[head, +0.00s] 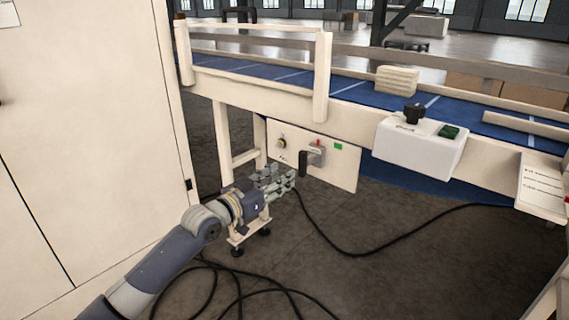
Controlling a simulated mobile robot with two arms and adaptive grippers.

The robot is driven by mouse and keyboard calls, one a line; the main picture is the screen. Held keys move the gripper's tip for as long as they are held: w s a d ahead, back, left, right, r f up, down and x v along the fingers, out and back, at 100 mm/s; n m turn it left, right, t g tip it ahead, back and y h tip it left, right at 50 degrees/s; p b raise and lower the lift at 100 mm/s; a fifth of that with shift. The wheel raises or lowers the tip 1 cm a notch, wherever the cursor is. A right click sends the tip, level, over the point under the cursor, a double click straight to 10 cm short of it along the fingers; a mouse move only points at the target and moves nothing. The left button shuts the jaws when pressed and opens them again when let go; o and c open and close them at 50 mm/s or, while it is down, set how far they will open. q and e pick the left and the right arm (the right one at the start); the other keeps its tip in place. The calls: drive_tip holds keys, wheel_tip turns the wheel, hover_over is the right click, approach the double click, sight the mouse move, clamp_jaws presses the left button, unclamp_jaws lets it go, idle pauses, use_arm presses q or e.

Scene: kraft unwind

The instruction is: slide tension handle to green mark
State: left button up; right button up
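A cream panel (345,175) hangs below the conveyor frame. A black upright handle (303,163) stands out from it, next to a grey block (316,154) with a red part on top. The green mark (338,146) is a small square on the panel, up and to the right of the handle. My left gripper (284,182) is just left of and below the handle, its fingers pointing toward it. Whether the fingers touch the handle, and how far they are open, is too small to tell. My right gripper is out of view.
A yellow-ringed knob (282,142) sits left on the panel. A white control box (420,146) with a black knob juts out at right. A tall cream cabinet (85,130) stands at left. Black cables (375,247) lie on the floor. A blue conveyor (350,92) runs above.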

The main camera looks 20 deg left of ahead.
sight(300, 163)
use_arm(q)
drive_tip(key=x, duration=0.3)
drive_tip(key=b+x, duration=0.1)
drive_tip(key=x, duration=0.2)
drive_tip(key=r+x, duration=0.1)
drive_tip(key=x, duration=0.2)
drive_tip(key=shift+d, duration=0.25)
drive_tip(key=shift+w+d+b, duration=0.2)
drive_tip(key=shift+w+b, duration=0.1)
drive_tip(key=shift+w, duration=0.3)
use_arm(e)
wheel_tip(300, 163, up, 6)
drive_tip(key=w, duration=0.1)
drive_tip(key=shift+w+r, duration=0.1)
use_arm(q)
clamp_jaws()
